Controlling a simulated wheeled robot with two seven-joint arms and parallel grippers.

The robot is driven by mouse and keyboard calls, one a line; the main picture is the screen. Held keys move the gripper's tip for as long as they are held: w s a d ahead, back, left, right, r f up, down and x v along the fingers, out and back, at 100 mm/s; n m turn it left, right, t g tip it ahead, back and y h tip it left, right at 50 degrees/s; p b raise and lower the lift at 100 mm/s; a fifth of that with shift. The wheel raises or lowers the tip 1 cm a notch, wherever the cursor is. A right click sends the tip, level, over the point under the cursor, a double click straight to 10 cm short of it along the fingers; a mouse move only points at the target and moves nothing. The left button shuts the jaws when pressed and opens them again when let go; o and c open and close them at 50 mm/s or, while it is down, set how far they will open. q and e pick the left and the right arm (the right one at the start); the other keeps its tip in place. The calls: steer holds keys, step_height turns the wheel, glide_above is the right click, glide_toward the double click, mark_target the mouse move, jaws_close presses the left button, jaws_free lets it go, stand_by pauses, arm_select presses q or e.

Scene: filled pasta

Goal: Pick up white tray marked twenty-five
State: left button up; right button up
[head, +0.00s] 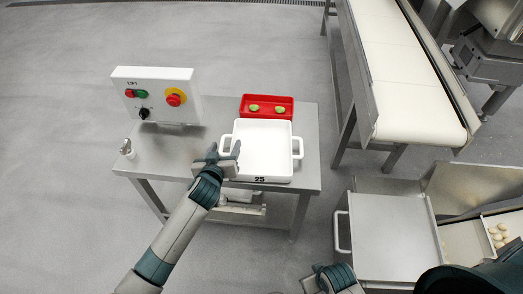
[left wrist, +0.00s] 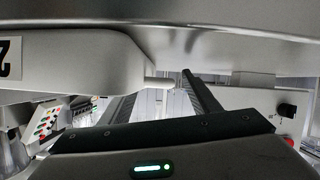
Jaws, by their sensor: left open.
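The white tray (head: 264,150) marked 25 lies on a small steel table, with a handle on its left and right sides. It looks empty. My left gripper (head: 226,155) is open at the tray's left side, by the left handle; I cannot tell whether the handle is between the fingers. In the left wrist view the fingers (left wrist: 165,100) are apart below a pale body with part of a black-on-white label, likely the tray (left wrist: 75,65). My right gripper (head: 318,280) is partly in view at the bottom; its fingers are not clear.
A red tray (head: 267,99) with two green pieces sits just behind the white tray. A control box (head: 155,95) with buttons stands at the steel table's (head: 170,162) back left. A conveyor (head: 400,70) and a steel unit (head: 390,235) stand to the right.

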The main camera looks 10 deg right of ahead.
arm_select(q)
steer(key=shift+w+d+f, duration=0.1)
steer(key=shift+w+f, duration=0.05)
steer(key=shift+w, duration=0.25)
arm_select(e)
steer(key=shift+w+r, duration=0.25)
steer(key=shift+r, duration=0.25)
steer(key=shift+s+f, duration=0.15)
steer(key=shift+s, duration=0.05)
arm_select(q)
steer(key=c, duration=1.4)
jaws_close()
arm_select(e)
steer(key=shift+s, duration=0.1)
